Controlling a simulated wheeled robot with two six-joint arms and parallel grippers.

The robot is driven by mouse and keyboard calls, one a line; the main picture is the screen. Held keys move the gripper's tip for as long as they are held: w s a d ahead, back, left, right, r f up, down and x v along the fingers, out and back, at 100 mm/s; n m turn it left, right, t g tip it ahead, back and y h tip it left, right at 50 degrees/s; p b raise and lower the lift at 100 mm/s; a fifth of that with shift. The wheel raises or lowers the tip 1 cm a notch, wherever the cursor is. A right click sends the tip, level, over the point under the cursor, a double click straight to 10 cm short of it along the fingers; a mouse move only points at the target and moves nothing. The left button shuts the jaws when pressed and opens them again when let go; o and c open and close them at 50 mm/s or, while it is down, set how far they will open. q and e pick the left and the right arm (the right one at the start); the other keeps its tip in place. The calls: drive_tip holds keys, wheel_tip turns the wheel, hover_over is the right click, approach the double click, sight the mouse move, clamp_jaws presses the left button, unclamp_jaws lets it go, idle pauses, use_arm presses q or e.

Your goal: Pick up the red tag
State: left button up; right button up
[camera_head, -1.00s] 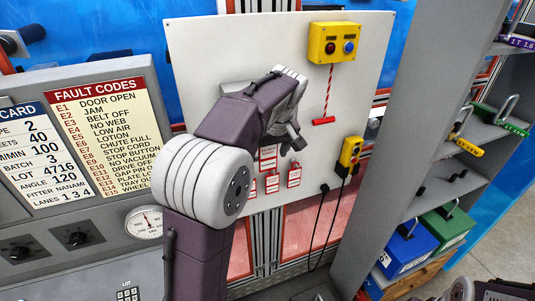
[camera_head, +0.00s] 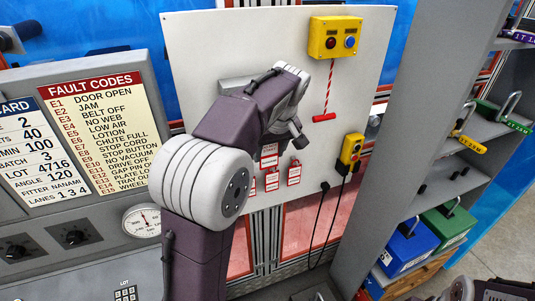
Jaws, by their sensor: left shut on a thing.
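Several red-and-white tags hang on the white board. One red tag (camera_head: 269,155) shows just below my left wrist, partly covered by it. The others, a left tag (camera_head: 252,187), a middle tag (camera_head: 272,181) and a right tag (camera_head: 294,174), hang lower. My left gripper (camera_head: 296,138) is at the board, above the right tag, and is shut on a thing. My own wrist hides much of the grip, so the exact contact is unclear. My right gripper does not show; only a dark part of my right arm is at the bottom right.
The white board (camera_head: 205,60) carries a yellow button box (camera_head: 338,37) with a striped pull cord and red handle (camera_head: 324,117). A yellow pendant (camera_head: 351,149) hangs right of the tags. A grey shelf (camera_head: 455,182) with padlocks and boxes stands right; a fault-code panel (camera_head: 97,130) stands left.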

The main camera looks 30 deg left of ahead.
use_arm(q)
drive_tip(key=s+d+b, duration=0.5)
drive_tip(key=s+d, duration=0.6)
drive_tip(key=d, duration=0.2)
drive_tip(key=shift+s, duration=0.1)
